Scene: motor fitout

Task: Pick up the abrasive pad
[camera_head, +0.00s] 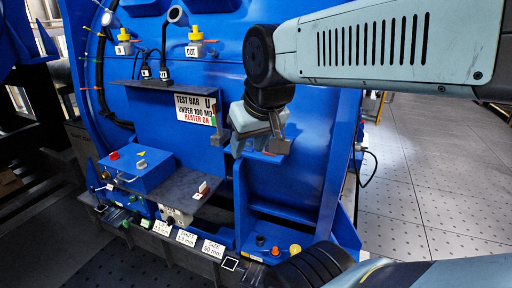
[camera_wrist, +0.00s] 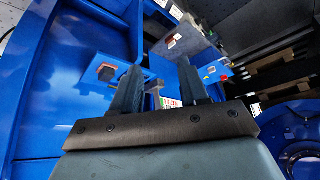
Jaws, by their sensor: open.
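My gripper (camera_head: 260,148) is open in the head view, above the top of a blue post at the right of the blue machine. Its two dark fingers (camera_wrist: 160,86) stand apart in the wrist view, with nothing held between them. A small dark and orange-brown piece (camera_wrist: 107,72), possibly the abrasive pad, lies on a blue ledge left of the left fingertip, apart from it. In the head view an orange-brown patch (camera_head: 268,153) shows beside the fingers, partly hidden by them. I cannot tell for sure that it is the pad.
A blue box (camera_head: 138,170) with red and yellow knobs stands at the left beside a dark shelf (camera_head: 190,186). A sign (camera_head: 195,108) hangs behind it. Labels and small plugs line the lower edge. Floor is clear at right.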

